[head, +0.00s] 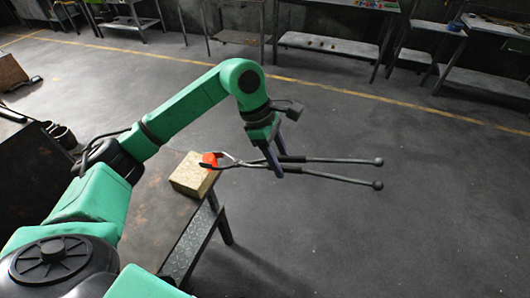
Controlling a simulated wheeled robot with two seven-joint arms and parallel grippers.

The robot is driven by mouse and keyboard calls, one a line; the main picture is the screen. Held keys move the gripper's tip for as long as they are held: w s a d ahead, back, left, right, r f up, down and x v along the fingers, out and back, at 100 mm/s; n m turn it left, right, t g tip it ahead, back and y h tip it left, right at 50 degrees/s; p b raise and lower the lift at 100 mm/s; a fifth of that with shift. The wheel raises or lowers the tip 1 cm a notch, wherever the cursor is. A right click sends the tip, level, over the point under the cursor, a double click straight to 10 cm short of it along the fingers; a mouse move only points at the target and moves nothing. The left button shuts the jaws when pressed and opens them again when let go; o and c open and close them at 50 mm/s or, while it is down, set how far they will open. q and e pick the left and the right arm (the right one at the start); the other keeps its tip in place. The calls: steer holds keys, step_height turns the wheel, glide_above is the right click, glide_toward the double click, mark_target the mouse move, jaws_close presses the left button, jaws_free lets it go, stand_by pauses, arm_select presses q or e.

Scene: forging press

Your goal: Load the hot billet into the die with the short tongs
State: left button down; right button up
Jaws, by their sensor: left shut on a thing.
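The hot billet (209,160) glows orange-red at the top of a tan block (191,177) near the table corner. The short tongs (326,170) are dark, with two long handles ending in round knobs toward the right. Their jaws are at the billet, one on each side of it as far as I can see; whether they grip it firmly I cannot tell. My left gripper (276,160) points down and is shut on the tongs near their pivot, beyond the table edge. My right gripper is not in view. No die can be made out.
Open floor (400,230) fills the right. Benches and shelves (330,47) stand along the back wall behind a yellow floor line.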

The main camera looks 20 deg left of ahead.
arm_select(q)
steer(key=d, duration=0.8)
steer(key=shift+w+d, duration=0.15)
steer(key=shift+d, duration=0.25)
steer(key=shift+r, duration=0.15)
